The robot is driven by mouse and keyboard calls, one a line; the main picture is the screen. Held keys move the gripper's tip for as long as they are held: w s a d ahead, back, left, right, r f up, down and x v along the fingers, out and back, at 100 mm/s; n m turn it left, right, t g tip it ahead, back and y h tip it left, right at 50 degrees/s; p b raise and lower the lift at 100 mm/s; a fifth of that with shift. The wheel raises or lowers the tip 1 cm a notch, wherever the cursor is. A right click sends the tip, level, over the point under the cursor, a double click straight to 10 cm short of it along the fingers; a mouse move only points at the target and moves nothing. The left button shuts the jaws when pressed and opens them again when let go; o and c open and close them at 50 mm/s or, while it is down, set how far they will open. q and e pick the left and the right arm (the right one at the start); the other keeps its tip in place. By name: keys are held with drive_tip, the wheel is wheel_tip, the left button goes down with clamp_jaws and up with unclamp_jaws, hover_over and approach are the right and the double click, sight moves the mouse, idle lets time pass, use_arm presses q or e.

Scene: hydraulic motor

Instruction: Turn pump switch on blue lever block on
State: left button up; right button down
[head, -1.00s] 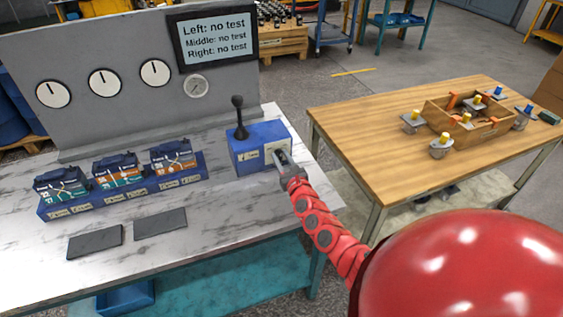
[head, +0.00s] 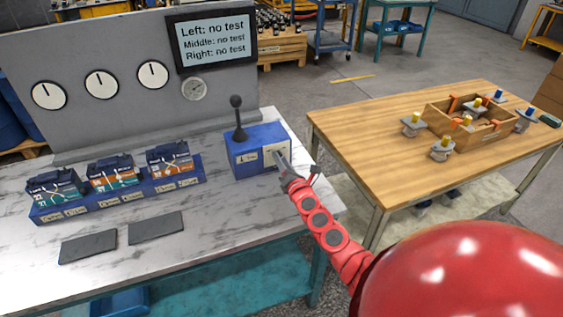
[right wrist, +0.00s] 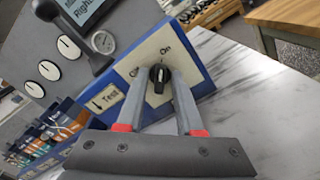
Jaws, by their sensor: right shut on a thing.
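The blue lever block (head: 246,160) stands on the marble-topped bench, with a black lever (head: 238,118) upright on its top. In the right wrist view its front (right wrist: 205,75) carries a pale label with "On" at the upper right and a partly hidden word at the left. The black pump switch knob (right wrist: 158,76) sits on that label. My right gripper (head: 281,158) is at the block's front; in the right wrist view its two grey fingers (right wrist: 159,85) are shut on the knob, one on each side. The knob's pointer appears roughly upright in that view. My left gripper is not in view.
A blue rack (head: 118,200) with several hydraulic units stands left of the block. Two dark pads (head: 155,227) lie in front of it. A grey panel (head: 110,115) with dials and a "no test" screen (head: 214,40) rises behind. A wooden table (head: 375,150) stands at right.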

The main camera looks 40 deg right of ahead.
drive_tip(key=shift+m, duration=0.4)
drive_tip(key=c, duration=0.9)
unclamp_jaws()
drive_tip(key=shift+o, duration=0.2)
drive_tip(key=v, duration=1.6)
drive_tip(key=shift+s+d+f, duration=0.1)
drive_tip(key=shift+d, duration=0.05)
drive_tip(key=shift+s+a, duration=0.25)
drive_tip(key=shift+s, duration=0.35)
